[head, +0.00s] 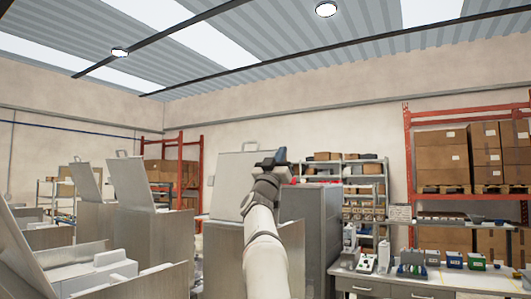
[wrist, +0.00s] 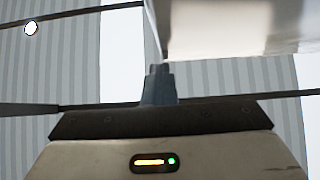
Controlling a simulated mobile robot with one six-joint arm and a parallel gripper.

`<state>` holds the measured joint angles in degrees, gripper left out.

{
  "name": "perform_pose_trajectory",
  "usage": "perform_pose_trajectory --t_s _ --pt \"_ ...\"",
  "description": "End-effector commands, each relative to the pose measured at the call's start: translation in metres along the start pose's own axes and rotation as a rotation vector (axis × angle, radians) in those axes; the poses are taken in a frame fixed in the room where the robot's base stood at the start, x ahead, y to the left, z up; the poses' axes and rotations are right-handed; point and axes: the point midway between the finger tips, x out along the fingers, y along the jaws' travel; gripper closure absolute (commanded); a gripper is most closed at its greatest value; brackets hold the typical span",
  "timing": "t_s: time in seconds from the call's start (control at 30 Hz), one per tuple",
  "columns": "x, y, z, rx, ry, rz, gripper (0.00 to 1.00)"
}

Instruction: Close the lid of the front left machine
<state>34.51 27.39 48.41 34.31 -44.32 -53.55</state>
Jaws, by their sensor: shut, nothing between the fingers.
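Several grey metal machines have raised lids. The nearest machine at the left edge of the head view has a tilted open lid (head: 22,250) and a low pale body (head: 100,272). Another machine, in the middle, has its lid (head: 232,185) standing nearly upright. I cannot tell for sure which is the front left machine. My gripper (head: 281,155) is raised in front of and just right of the middle lid's top edge. In the wrist view its fingers (wrist: 158,85) are shut and empty. A shiny metal panel (wrist: 235,28) is close beyond the fingertips; contact cannot be told.
Two more machines with raised lids (head: 132,182) stand to the left. A grey cabinet (head: 320,225) stands right of my arm. A workbench (head: 400,283) with small devices is at the right, with red racks of boxes (head: 440,155) behind.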

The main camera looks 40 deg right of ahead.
Motion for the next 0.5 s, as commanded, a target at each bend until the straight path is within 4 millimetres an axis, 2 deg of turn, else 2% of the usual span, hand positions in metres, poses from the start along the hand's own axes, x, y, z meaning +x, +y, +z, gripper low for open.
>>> perform_pose_trajectory --t_s 0.03,0.3,0.5 --pt "0.009 0.000 0.001 0.001 -0.038 -0.005 1.00" --pt "0.022 0.006 0.031 0.000 -0.185 -0.004 1.00" --pt "0.029 0.011 0.046 -0.003 -0.257 0.001 1.00"
